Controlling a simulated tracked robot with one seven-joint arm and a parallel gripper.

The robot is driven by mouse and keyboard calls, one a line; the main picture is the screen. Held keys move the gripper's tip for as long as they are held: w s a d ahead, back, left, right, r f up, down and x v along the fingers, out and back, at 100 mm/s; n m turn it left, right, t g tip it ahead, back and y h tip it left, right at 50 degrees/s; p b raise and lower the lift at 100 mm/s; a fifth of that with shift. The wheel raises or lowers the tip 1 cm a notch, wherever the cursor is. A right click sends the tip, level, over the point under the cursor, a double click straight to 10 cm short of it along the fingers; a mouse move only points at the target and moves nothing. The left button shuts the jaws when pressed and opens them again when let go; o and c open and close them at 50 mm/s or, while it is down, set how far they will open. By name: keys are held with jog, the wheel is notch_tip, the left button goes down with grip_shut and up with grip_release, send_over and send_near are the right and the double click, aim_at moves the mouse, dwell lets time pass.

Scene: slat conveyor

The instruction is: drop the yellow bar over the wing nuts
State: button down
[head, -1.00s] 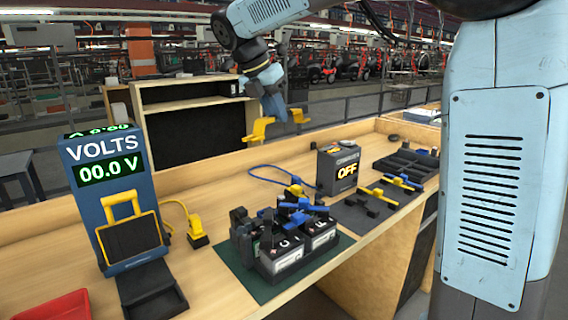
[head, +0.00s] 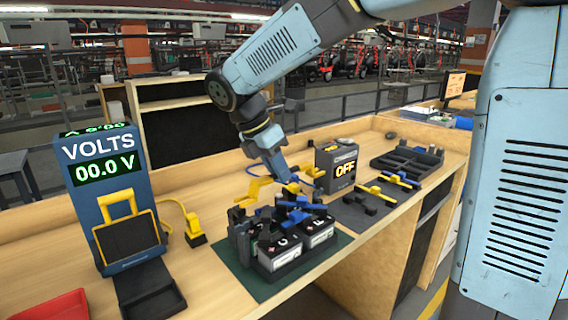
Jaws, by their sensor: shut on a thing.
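My gripper (head: 282,178) is shut on the yellow bar, gripping it near its middle. The yellow bar (head: 256,186) has stepped ends that stick out on both sides of the jaws. It is in the air above the back of the black batteries (head: 284,255), apart from them as far as I can tell. Blue and black parts (head: 298,216) crowd the battery tops. The wing nuts are too small and crowded to pick out with certainty.
The batteries stand on a dark green mat (head: 330,247). A blue VOLTS meter (head: 98,175) reads 00.0 V at left. A grey OFF box (head: 336,168), yellow and blue bars (head: 376,193) and a dark tray (head: 408,160) lie right.

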jog(key=shift+f, duration=2.05)
jog(key=shift+s+f, duration=0.1)
jog(key=shift+f, duration=1.5)
jog(key=c, duration=1)
grip_release()
jog(key=shift+c, duration=0.2)
jog(key=v, duration=1.3)
jog(key=shift+a+r, duration=0.2)
jog(key=shift+r, duration=0.05)
